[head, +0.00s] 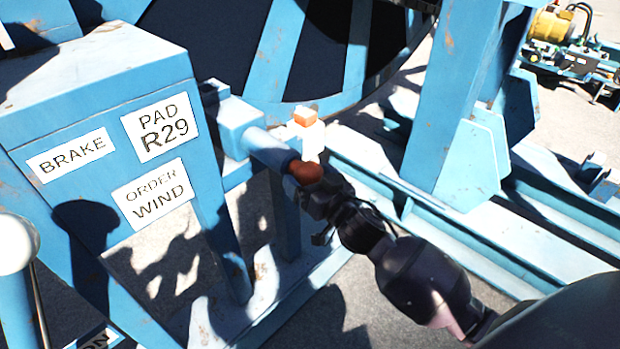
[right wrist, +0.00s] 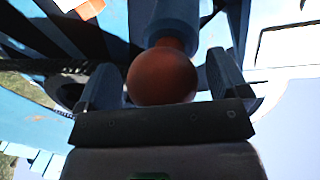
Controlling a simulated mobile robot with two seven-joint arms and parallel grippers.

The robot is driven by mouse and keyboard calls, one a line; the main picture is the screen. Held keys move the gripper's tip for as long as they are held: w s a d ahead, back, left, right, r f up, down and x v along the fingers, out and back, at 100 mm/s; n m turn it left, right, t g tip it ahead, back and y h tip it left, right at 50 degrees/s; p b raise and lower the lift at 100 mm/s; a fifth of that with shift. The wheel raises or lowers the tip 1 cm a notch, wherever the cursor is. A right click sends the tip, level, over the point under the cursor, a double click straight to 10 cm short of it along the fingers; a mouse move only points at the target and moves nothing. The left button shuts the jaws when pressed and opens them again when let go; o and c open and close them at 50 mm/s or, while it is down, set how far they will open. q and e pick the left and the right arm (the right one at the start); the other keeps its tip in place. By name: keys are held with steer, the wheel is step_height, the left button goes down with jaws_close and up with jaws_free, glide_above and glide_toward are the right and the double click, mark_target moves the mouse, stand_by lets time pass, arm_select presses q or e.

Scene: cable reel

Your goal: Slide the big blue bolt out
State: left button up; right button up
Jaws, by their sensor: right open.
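The big blue bolt (head: 266,148) is a thick blue cylinder sticking out of a blue block beside the reel. It ends in a round red-brown knob (head: 305,172). In the right wrist view, the knob (right wrist: 163,78) sits in front of the palm, and the bolt's blue shaft (right wrist: 172,22) runs away behind it. My right gripper (head: 312,185) is at the knob. Its two fingers (right wrist: 163,85) stand apart on either side of the knob, with a gap visible on each side. My left gripper is not in view.
An orange-topped white piece (head: 305,117) stands just behind the knob. A blue cabinet (head: 100,90) with BRAKE, PAD R29 and ORDER WIND labels is at the left. A blue upright (head: 455,100) and floor rails (head: 480,240) stand at the right. The large reel (head: 270,60) is behind.

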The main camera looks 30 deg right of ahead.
steer(key=s+d, duration=0.1)
steer(key=s, duration=0.9)
steer(key=shift+s+d+p, duration=0.35)
steer(key=shift+p, duration=0.05)
steer(key=s+d+f+n+g+h+p, duration=0.1)
steer(key=s+f+g, duration=0.5)
steer(key=s+f, duration=1)
step_height(320, 180, down, 2)
steer(key=shift+s+d+f+n+g+h, duration=0.1)
steer(key=shift+s+d+n+g+h, duration=0.25)
steer(key=shift+h, duration=0.55)
